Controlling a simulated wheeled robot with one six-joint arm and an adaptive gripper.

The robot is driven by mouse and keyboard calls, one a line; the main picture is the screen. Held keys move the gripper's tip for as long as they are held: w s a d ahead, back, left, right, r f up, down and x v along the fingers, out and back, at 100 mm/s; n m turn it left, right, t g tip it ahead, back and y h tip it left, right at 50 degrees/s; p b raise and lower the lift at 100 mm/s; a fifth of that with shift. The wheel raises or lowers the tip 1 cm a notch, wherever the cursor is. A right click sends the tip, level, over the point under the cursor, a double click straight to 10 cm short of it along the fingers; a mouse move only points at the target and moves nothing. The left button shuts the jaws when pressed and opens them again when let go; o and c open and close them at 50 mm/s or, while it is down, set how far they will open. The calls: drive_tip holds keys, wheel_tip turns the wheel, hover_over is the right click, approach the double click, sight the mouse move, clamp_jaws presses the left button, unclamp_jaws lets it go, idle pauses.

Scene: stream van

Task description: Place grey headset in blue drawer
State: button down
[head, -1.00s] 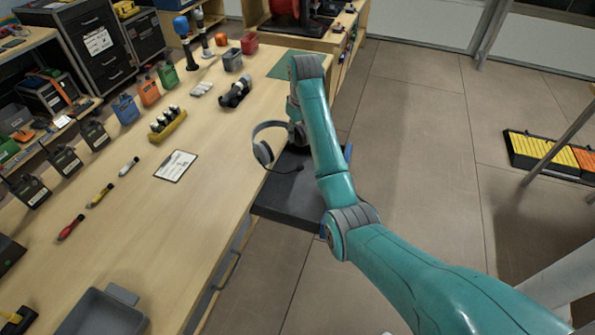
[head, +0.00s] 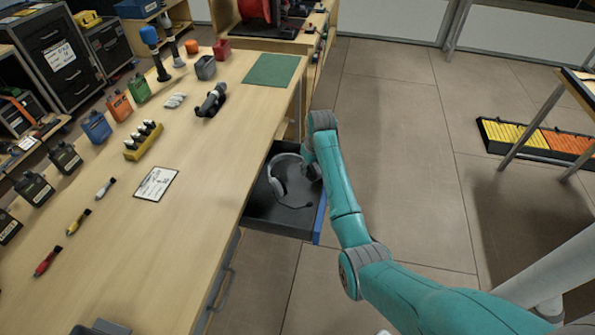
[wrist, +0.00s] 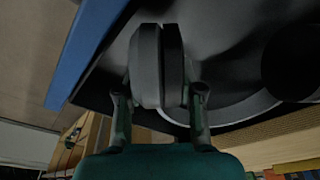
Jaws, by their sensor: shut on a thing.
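The grey headset (head: 279,186) is at the open drawer under the bench's right edge, with its mic boom reaching over the drawer's dark interior (head: 265,216). The drawer has a blue front (head: 319,219). In the wrist view the blue front (wrist: 88,45) runs along the left. My gripper (wrist: 160,100) is shut on the headset's ear cup (wrist: 147,65), with one finger on each side. In the head view my arm hides the fingers. I cannot tell whether the headset touches the drawer floor.
The bench top (head: 215,150) carries a white card (head: 156,184), a yellow holder (head: 143,140), several radios and markers. A green mat (head: 274,70) lies at the far end. The floor (head: 400,140) right of the drawer is clear. A rack of yellow and orange bins (head: 540,140) stands farther right.

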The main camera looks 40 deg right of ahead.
drive_tip(key=shift+f, duration=0.75)
drive_tip(key=w+a, duration=0.2)
drive_tip(key=w, duration=0.1)
drive_tip(key=shift+w+a+f, duration=0.1)
drive_tip(key=shift+a+f, duration=0.2)
drive_tip(key=shift+f, duration=0.35)
drive_tip(key=shift+f, duration=0.15)
drive_tip(key=c, duration=0.7)
unclamp_jaws()
drive_tip(key=r, duration=0.4)
drive_tip(key=s+r, duration=0.1)
drive_tip(key=r, duration=0.3)
drive_tip(key=s+r, duration=0.1)
drive_tip(key=r, duration=0.3)
drive_tip(key=shift+s+a, duration=0.1)
drive_tip(key=shift+s, duration=0.05)
